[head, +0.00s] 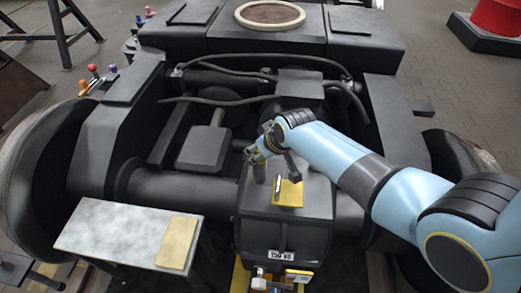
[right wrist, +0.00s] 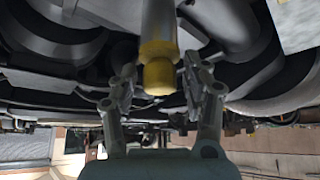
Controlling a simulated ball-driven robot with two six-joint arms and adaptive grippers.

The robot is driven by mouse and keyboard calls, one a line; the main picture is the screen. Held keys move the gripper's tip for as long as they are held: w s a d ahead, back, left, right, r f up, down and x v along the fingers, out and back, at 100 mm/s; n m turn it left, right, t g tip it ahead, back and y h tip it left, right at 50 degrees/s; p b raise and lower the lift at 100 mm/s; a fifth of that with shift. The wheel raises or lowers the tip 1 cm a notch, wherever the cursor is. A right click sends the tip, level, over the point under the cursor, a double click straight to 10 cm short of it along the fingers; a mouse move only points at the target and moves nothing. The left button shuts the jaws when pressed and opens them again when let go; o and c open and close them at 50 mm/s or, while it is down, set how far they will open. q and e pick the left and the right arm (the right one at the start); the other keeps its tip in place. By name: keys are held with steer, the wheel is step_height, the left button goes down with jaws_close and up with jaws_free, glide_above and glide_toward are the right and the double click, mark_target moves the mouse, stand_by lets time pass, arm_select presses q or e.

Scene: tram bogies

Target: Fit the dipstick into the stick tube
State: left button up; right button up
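The fingers of my right gripper (right wrist: 160,82) are apart on either side of this yellow end, with small gaps. I cannot tell whether the yellow end is the dipstick's head or the tube's collar. No separate dipstick is clearly visible. My left gripper is out of view.
A yellow block (head: 288,193) is on the casing, right of the tube. A grey side table (head: 108,232) with a tan pad (head: 177,242) stands front left. Dark hoses (head: 225,101) and frame beams (head: 395,125) surround the casing. A red drum (head: 497,17) is back right.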

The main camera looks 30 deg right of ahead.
steer(key=shift+o, duration=0.9)
steer(key=shift+s+r, duration=0.1)
steer(key=v, duration=1.1)
steer(key=shift+s+r, duration=0.25)
steer(key=shift+r, duration=0.05)
steer(key=shift+d, duration=0.1)
